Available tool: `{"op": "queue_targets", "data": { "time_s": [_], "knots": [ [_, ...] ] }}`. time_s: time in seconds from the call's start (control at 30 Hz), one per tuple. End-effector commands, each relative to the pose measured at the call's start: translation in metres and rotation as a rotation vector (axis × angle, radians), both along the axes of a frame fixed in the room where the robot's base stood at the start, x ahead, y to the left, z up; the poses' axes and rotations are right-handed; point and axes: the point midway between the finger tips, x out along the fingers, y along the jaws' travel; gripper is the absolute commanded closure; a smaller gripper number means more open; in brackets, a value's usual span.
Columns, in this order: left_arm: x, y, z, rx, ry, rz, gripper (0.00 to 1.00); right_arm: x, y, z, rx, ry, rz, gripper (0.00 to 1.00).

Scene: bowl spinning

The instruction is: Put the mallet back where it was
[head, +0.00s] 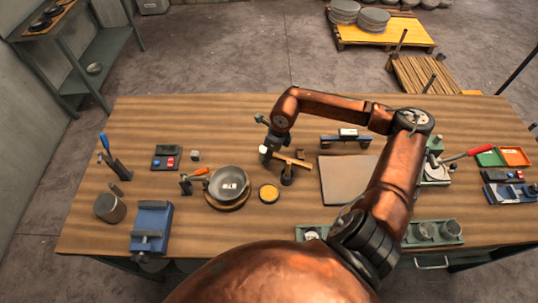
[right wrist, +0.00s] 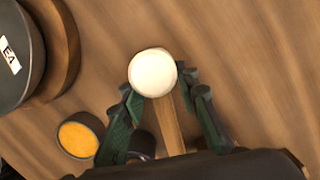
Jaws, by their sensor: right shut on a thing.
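The mallet has a round white head (right wrist: 153,72) and a pale wooden handle (right wrist: 168,120). In the head view its handle (head: 292,160) lies roughly level above the middle of the bench, with the white head at its left end. My right gripper (right wrist: 163,108) is shut on the mallet, with a finger on each side of the handle behind the head. In the head view the right gripper (head: 272,146) is partly hidden by its wrist. A small dark cup-like stand (head: 287,177) is just below the handle; the right wrist view shows it partly hidden (right wrist: 142,146). My left gripper is out of view.
A dark bowl (head: 229,184) sits on a round wooden base at left. A yellow-topped round tin (head: 269,193) is beside it. A flat square board (head: 347,180) lies right of the stand. A small rack (head: 346,139) is behind the board. My arm crosses the right side.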

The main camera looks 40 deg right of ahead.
Motion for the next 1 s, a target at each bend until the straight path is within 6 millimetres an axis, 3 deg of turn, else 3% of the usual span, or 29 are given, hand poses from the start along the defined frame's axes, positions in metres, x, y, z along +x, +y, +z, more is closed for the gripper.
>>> {"op": "queue_targets", "data": {
  "time_s": [0.03, 0.07, 0.33, 0.67, 0.77, 1.0],
  "knots": [
    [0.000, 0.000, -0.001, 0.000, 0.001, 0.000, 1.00, 0.000, 0.000, -0.001, 0.000, -0.001, 0.000, 1.00],
    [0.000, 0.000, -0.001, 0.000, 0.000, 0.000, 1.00, 0.000, 0.000, 0.000, 0.000, -0.001, 0.000, 0.69],
    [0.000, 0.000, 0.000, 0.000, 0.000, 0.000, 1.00, 0.000, 0.000, 0.000, 0.000, -0.001, 0.000, 0.51],
    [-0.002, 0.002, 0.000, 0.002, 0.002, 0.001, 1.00, -0.001, -0.001, 0.002, -0.001, 0.000, 0.000, 0.51],
    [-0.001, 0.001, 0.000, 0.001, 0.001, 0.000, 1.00, -0.002, -0.002, 0.013, -0.001, -0.002, 0.000, 0.51],
    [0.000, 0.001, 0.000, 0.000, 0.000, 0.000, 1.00, -0.010, -0.006, 0.060, -0.003, -0.003, 0.000, 0.51]
  ]
}}
